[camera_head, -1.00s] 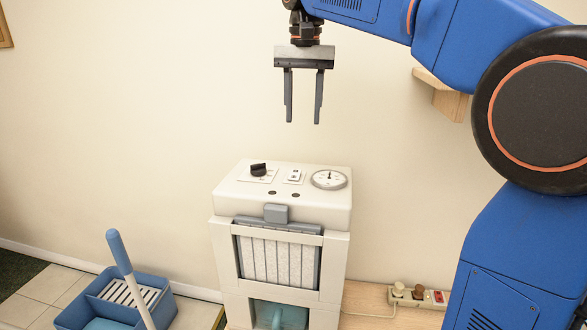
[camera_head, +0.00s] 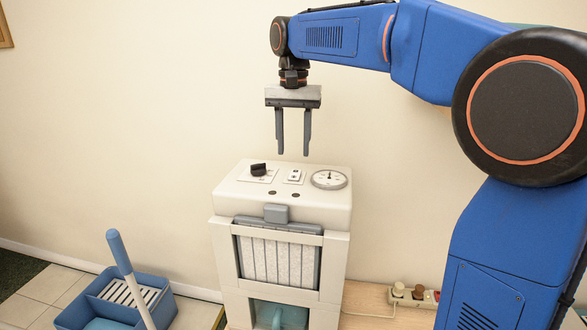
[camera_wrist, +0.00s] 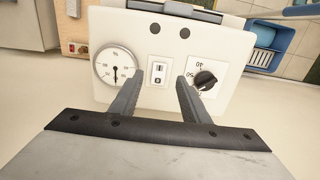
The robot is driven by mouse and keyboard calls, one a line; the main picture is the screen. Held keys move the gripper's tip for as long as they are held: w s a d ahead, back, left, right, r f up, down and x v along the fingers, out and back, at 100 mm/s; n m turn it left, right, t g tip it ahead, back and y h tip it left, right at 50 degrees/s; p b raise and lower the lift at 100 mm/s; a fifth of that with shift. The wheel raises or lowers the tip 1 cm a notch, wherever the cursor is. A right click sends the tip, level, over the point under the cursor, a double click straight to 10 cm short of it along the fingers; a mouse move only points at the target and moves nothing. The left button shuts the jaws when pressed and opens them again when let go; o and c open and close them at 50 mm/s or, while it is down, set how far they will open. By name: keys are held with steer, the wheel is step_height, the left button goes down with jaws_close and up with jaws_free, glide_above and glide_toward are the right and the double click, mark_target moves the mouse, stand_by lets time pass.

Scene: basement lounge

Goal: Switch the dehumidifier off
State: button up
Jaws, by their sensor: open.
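The dehumidifier (camera_head: 236,205) is a white upright cabinet with controls on its top panel. A small rocker switch (camera_head: 295,176) sits between a black knob (camera_head: 258,169) and a round dial gauge (camera_head: 329,179). In the wrist view, the rocker switch (camera_wrist: 158,73) shows between my fingers, with the gauge (camera_wrist: 116,66) left and the knob (camera_wrist: 205,80) right. My gripper (camera_head: 293,153) is open and empty, pointing down above the top panel and apart from it. I cannot tell which side of the switch is pressed.
A grey latch (camera_head: 276,213) and filter grille are on the cabinet's front. A blue mop bucket (camera_head: 75,316) with a mop stands at lower left. A power strip (camera_head: 414,295) lies at lower right. The wall is close behind.

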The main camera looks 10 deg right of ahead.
mark_target(294, 178)
step_height(294, 178, down, 7)
stand_by(0.3)
